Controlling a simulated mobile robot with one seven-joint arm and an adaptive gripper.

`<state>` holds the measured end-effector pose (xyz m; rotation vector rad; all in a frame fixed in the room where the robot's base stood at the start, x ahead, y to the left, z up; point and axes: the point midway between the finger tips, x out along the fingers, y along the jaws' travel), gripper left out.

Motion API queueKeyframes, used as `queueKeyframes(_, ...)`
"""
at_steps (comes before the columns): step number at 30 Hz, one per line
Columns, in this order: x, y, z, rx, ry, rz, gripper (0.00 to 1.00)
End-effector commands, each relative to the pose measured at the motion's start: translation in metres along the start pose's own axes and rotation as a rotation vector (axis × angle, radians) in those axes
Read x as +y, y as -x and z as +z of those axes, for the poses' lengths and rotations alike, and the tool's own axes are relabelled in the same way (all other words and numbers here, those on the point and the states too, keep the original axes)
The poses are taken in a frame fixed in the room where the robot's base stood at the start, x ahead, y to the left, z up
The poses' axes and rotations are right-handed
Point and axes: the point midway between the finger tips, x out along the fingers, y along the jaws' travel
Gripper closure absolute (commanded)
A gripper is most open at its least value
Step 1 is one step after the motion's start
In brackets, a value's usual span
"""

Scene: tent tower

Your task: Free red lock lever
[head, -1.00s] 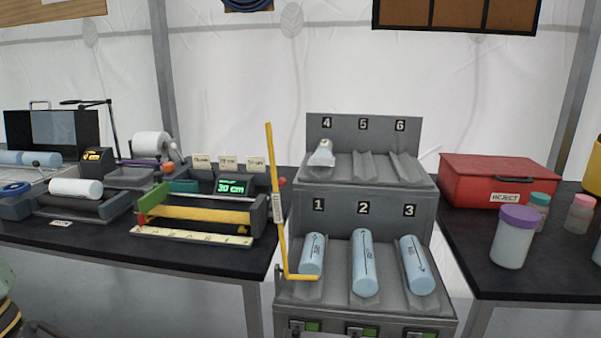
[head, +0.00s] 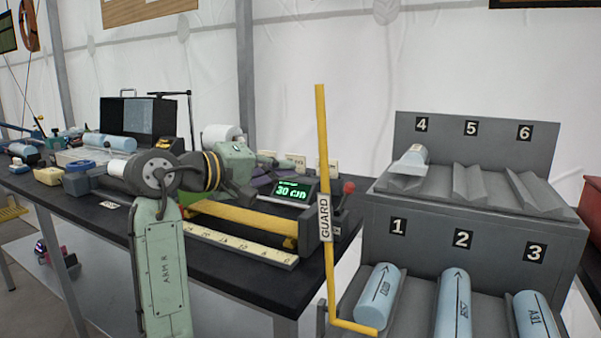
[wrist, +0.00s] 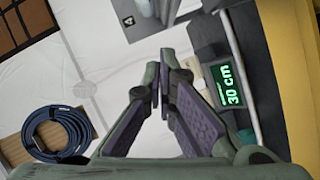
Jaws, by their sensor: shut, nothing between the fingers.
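A red ball knob (head: 349,187) shows at the right end of the measuring bench, beside the yellow guard post. I cannot tell for certain that it is the lock lever; most of its stem is hidden. The bench has a yellow bar (head: 236,216), a ruler strip (head: 240,245) and a green display (head: 293,191) reading 30 cm. My gripper (head: 284,161) is above and behind the bench, left of the knob and apart from it. In the wrist view its fingers (wrist: 161,72) are together and empty, with the display to their right. The knob is not visible there.
A yellow guard post (head: 322,130), labelled GUARD, stands between the bench and the grey numbered rack (head: 480,220). The rack holds several pale blue cylinders.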

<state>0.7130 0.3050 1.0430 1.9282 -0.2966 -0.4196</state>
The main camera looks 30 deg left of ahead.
Motion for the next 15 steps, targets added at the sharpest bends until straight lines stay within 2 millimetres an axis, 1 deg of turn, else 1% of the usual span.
queueKeyframes(1, 0.001, -0.011, 0.001, -0.004, 0.0, -0.001, 1.0)
queueKeyframes(6, 0.001, -0.047, 0.0, -0.003, -0.001, 0.0, 1.0)
queueKeyframes(11, 0.001, -0.081, 0.0, -0.001, -0.001, -0.001, 1.0)
queueKeyframes(12, 0.001, -0.086, 0.002, 0.001, -0.002, 0.0, 1.0)
queueKeyframes(15, 0.0, -0.087, 0.019, 0.002, -0.004, 0.001, 1.0)
